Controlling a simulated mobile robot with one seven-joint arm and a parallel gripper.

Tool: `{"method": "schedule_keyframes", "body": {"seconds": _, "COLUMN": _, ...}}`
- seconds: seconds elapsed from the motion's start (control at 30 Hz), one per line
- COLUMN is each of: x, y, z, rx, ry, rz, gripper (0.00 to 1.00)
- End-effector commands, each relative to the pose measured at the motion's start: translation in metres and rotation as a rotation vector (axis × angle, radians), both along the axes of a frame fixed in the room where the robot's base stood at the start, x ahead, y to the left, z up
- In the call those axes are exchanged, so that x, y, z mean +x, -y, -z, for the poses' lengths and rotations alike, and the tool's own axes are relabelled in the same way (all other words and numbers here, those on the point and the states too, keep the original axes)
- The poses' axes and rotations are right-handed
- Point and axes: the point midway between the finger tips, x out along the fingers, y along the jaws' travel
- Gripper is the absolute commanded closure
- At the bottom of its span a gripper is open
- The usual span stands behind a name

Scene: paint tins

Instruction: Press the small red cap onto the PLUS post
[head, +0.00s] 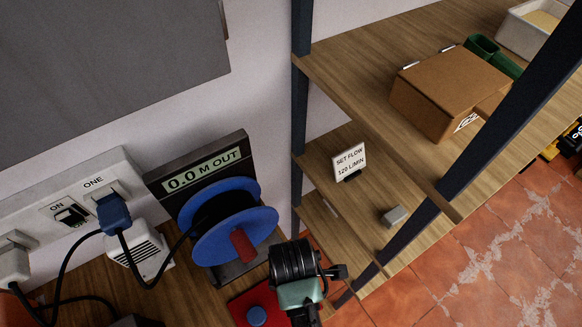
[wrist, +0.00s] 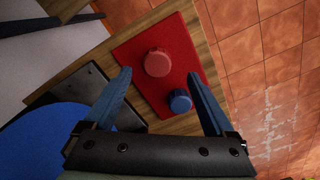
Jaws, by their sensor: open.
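In the wrist view a round red cap (wrist: 157,63) stands on a flat red mat (wrist: 133,50), beside a smaller-looking blue cap (wrist: 180,101). My gripper (wrist: 159,74) is open, its two blue-grey fingers spread wide. In the picture the red cap lies between the fingertips and the blue cap nearer the palm; neither is visibly gripped. In the head view the mat (head: 238,309) and blue cap (head: 257,316) show at the bottom edge, next to my wrist; the red cap is not visible there. I cannot make out a post marked PLUS in either view.
A blue cable reel (head: 213,242) with a red handle stands close left of my wrist, below a display (head: 205,170) reading 0.0 M OUT. A socket strip (head: 60,212) with plugs and black cables lies further left. Shelves with a cardboard box (head: 450,90) stand right.

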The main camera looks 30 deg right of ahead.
Motion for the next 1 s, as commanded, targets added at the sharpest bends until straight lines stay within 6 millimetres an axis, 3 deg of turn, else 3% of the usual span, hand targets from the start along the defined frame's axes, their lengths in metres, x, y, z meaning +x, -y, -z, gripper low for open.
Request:
{"method": "schedule_keyframes", "body": {"seconds": 0.4, "x": 0.003, "y": 0.000, "z": 0.047, "rx": 0.000, "ry": -0.002, "rz": 0.000, "gripper": 0.11}}
{"method": "schedule_keyframes", "body": {"seconds": 0.67, "x": 0.004, "y": 0.001, "z": 0.050, "rx": -0.001, "ry": 0.001, "rz": 0.000, "gripper": 0.11}}
{"method": "schedule_keyframes", "body": {"seconds": 1.0, "x": 0.003, "y": 0.000, "z": 0.049, "rx": 0.000, "ry": 0.000, "rz": 0.000, "gripper": 0.70}}
